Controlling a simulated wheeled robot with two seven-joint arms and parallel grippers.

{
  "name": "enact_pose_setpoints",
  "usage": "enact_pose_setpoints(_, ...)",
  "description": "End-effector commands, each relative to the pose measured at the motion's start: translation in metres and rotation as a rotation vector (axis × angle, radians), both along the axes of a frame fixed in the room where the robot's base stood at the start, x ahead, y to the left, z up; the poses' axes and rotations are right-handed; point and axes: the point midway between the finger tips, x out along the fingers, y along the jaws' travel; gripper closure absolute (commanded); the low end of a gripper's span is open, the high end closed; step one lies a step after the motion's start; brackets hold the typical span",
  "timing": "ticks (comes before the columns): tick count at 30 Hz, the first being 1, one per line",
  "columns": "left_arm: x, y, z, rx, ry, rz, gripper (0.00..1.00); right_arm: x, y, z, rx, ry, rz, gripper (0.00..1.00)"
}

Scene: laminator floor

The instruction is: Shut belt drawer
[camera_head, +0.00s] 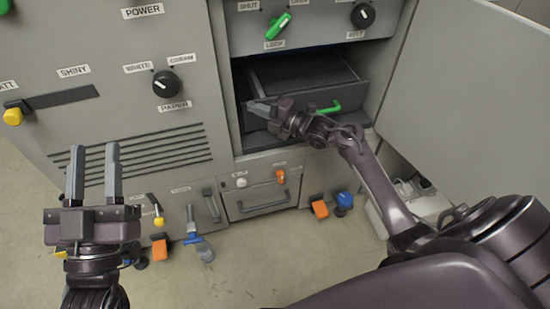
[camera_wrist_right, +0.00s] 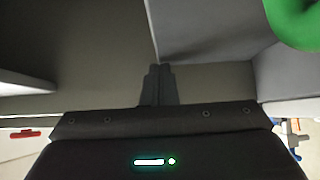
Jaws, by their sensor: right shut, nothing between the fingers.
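The belt drawer (camera_head: 350,93) is a dark grey drawer in the machine's open bay, with its inside partly visible from above. A green handle (camera_head: 328,108) is on its front; a green curved part, likely this handle, shows large in the right wrist view (camera_wrist_right: 296,22). My right gripper (camera_head: 258,108) is shut and empty, left of the handle at the drawer front, its fingers pointing left. In the right wrist view its closed fingertips (camera_wrist_right: 157,70) lie against grey surfaces; I cannot tell whether they touch. My left gripper (camera_head: 95,160) is open and empty, before the left panel.
A large grey door (camera_head: 470,90) stands open right of the bay. Above the bay is a green lever (camera_head: 278,26). Below is a smaller closed drawer (camera_head: 258,200) with knobs. Orange and blue parts stick out low down.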

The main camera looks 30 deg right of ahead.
Motion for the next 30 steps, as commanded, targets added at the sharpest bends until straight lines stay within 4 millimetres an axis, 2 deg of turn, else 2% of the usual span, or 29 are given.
enact_pose_setpoints(3,-0.005,0.003,0.013,-0.026,-0.065,0.001,0.64,0.003,-0.001,-0.001,0.000,0.000,-0.001,1.00)
enact_pose_setpoints(9,-0.010,0.005,0.023,-0.047,-0.116,0.002,0.64,0.006,-0.003,0.001,-0.001,-0.002,-0.004,1.00)
enact_pose_setpoints(30,-0.011,0.006,0.025,-0.051,-0.123,0.003,0.64,0.006,-0.002,0.003,-0.003,-0.005,-0.001,1.00)
